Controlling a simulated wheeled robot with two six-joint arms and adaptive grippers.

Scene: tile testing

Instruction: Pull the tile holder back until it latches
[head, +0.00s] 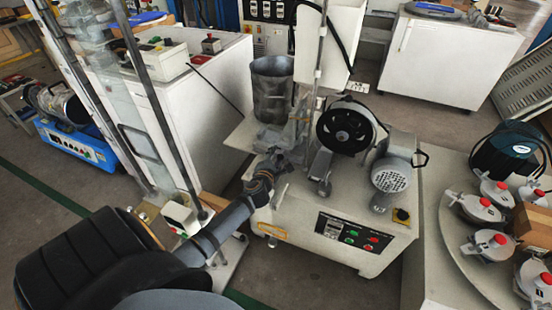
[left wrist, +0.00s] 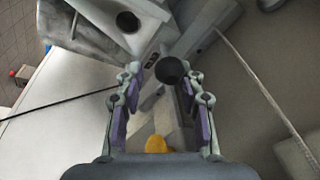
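The testing machine (head: 325,225) stands in the middle of the head view, with a black wheel (head: 346,126) on top. My left arm reaches in from the lower left, and its gripper (head: 283,143) is at the grey metal parts left of the wheel. These overlap in the head view, so the tile holder is hard to pick out there. In the left wrist view a dark round knob (left wrist: 171,69) sits on grey metal parts, probably of the holder, between the fingertips of my left gripper (left wrist: 163,76). The fingers are apart, with visible gaps beside the knob. My right gripper is not in view.
A grey bucket (head: 272,88) stands behind my left gripper. A motor (head: 391,172) is right of the wheel. A round table (head: 455,245) with several lidded metal pots is at the right. A white cabinet (head: 205,115) stands at the left.

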